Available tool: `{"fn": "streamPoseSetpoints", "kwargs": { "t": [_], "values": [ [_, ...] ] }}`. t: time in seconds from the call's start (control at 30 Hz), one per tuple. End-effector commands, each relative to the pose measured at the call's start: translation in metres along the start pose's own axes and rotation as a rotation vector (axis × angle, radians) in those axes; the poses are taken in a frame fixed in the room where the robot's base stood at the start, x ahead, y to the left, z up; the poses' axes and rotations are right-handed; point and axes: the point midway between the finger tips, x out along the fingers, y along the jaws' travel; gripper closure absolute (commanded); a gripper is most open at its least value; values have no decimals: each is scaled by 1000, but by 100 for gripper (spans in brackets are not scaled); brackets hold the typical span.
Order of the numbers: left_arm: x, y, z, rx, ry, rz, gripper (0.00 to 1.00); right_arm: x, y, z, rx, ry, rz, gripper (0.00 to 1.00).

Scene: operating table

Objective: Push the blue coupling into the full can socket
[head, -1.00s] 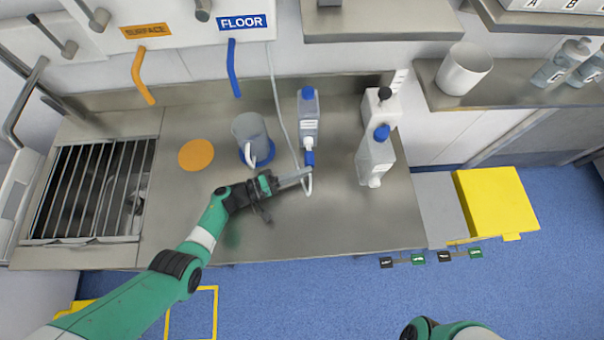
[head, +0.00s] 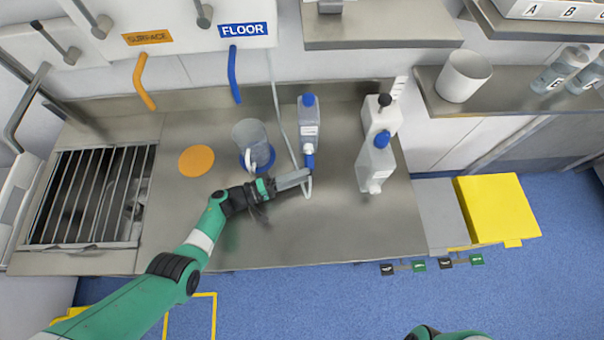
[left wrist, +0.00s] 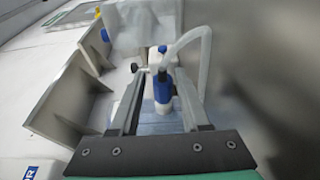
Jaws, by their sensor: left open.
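The blue coupling (head: 309,161) is at the end of a clear hose, at the near end of a can (head: 308,125) with a blue cap. In the left wrist view the coupling (left wrist: 162,89) stands between my fingers above a white collar; I cannot tell how far it is seated. My left gripper (head: 304,177) is open, its fingertips close to the coupling. In the left wrist view no clear contact shows. Another can (head: 375,166) with a blue cap stands to the right. My right gripper is out of view.
A clear jug (head: 250,140) stands on a blue disc left of the hose. An orange disc (head: 196,160) lies further left, beside a grated sink (head: 92,195). A white container with a dark cap (head: 382,117) stands behind the right can. The front worktop is clear.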

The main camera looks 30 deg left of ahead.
Motion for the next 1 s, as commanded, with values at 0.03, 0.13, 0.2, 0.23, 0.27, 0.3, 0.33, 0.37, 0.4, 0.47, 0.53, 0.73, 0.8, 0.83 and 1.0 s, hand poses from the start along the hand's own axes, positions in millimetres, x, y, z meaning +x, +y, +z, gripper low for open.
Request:
{"fn": "streamPoseSetpoints", "kwargs": {
  "t": [0.03, 0.13, 0.2, 0.23, 0.27, 0.3, 0.33, 0.37, 0.4, 0.47, 0.53, 0.73, 0.8, 0.83, 1.0],
  "values": [
    [-8, 3, -1, -2, 3, -1, 54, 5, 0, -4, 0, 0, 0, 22],
    [-29, 4, -1, -2, 7, 0, 54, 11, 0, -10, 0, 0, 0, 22],
    [-47, 4, -1, -2, 7, 0, 54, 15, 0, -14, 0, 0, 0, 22],
    [-54, 5, -1, -3, 8, 0, 54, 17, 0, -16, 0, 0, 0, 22],
    [-62, 4, -1, -2, 7, 0, 54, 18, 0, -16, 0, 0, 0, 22],
    [-71, 4, -1, -3, 7, 0, 54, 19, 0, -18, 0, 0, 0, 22],
    [-78, 3, -1, -3, 8, 0, 54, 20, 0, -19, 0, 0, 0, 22],
    [-83, 3, -1, -3, 6, 0, 54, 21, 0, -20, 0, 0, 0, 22],
    [-90, 2, -1, -2, 5, 1, 54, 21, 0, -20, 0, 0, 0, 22],
    [-99, 2, -1, 0, 4, 1, 54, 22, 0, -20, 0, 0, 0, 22],
    [-105, 1, -1, 0, 3, 1, 54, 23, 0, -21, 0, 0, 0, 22],
    [-109, 1, 0, 0, 0, 1, 54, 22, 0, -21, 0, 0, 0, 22],
    [-108, 1, 0, 0, 0, 1, 54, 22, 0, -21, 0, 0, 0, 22],
    [-108, 1, 0, 0, 0, 1, 54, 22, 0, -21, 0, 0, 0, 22],
    [-108, 1, 0, 0, 0, 1, 54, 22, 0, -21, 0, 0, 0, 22]
  ]
}}
